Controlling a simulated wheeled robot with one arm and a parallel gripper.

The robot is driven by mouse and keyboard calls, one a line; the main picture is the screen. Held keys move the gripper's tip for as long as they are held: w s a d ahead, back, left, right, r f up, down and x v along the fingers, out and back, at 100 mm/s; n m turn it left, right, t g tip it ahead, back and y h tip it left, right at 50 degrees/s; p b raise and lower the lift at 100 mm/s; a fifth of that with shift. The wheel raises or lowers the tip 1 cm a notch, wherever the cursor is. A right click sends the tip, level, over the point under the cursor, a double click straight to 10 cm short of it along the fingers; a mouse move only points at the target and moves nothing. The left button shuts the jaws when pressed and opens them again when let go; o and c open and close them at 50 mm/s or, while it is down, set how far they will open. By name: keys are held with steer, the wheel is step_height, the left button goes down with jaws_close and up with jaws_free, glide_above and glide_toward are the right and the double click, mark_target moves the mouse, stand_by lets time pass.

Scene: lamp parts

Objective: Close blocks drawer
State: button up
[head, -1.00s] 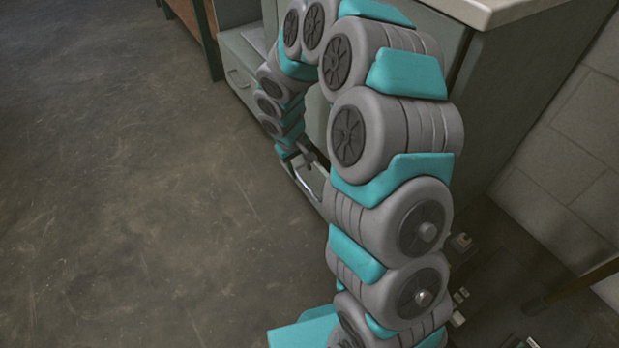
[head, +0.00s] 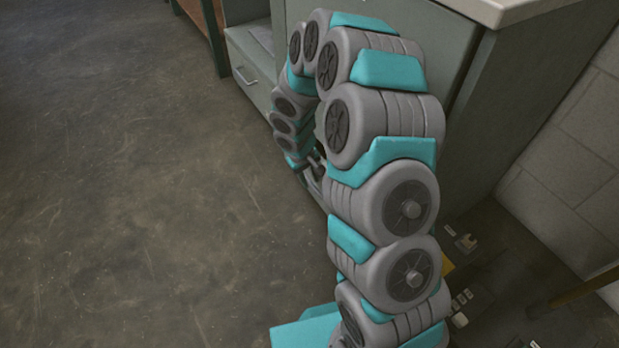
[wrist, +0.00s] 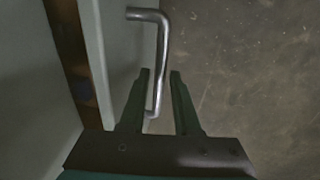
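In the wrist view, the drawer front (wrist: 116,50) is a pale grey-green panel with a bent metal bar handle (wrist: 162,50). A dark gap with brown inside shows behind the panel, so the drawer appears partly open. My gripper (wrist: 160,73) is open, with one dark finger on each side of the handle bar. The fingers do not look closed on it; contact cannot be told. In the head view, my gripper (head: 316,165) is low at the cabinet front, and my arm hides most of the drawer. Any blocks inside cannot be made out.
The grey-green cabinet (head: 530,85) with a pale top stands at the right. Another drawer with a handle (head: 246,77) is at its far left. Small items (head: 463,243) lie on the floor by the wall. The floor (head: 130,190) to the left is clear.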

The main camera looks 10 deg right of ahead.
jaws_close()
steer(key=shift+d, duration=0.1)
stand_by(1.0)
